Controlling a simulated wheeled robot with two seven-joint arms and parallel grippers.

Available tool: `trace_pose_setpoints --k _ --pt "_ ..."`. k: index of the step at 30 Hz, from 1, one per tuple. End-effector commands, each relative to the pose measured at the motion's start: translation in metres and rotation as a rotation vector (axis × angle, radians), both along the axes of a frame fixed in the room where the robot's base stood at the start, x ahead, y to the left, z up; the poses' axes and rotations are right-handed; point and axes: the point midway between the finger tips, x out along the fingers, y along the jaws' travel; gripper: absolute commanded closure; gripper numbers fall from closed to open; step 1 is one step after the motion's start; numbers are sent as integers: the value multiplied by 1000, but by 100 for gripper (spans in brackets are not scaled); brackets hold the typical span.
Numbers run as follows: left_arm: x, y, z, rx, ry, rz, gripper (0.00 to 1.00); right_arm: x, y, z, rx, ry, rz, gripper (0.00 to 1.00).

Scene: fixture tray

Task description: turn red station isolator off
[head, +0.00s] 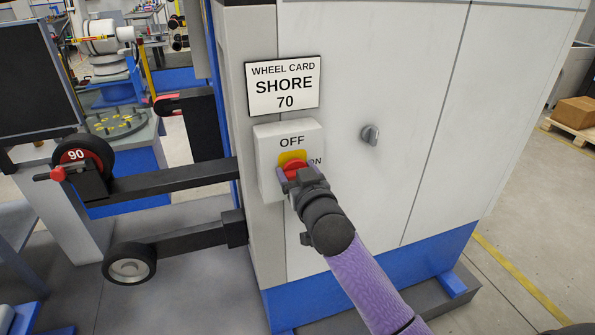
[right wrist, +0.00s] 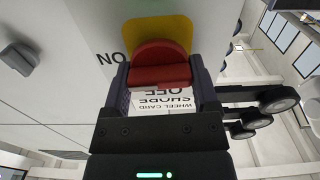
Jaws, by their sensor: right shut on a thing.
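The red isolator knob (head: 295,168) sits on a yellow plate (head: 291,157) on a pale switch box (head: 269,165) fixed to the cabinet's front left edge. OFF is printed above the knob and ON to its right, partly hidden by my gripper. My right gripper (head: 298,176) is at the knob, shut on it. In the right wrist view, which is upside down, the red knob (right wrist: 160,65) lies between the two fingers. I cannot tell which label the knob points to. My left gripper is not in view.
A card reading "WHEEL CARD SHORE 70" (head: 284,87) hangs above the box. A grey knob (head: 370,134) is on the cabinet door to the right. Black arms with wheels (head: 130,268) stick out left of the cabinet. A dark screen (head: 35,80) stands farther left.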

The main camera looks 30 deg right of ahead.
Motion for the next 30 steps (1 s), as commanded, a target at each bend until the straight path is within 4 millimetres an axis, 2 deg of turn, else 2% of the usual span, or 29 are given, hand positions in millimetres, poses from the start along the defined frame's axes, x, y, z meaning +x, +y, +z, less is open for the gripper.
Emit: trace_pose_setpoints --k 15,30 --pt "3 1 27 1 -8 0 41 0 2 2 -406 99 1 82" --pt "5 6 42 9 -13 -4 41 1 3 0 -870 210 1 82"
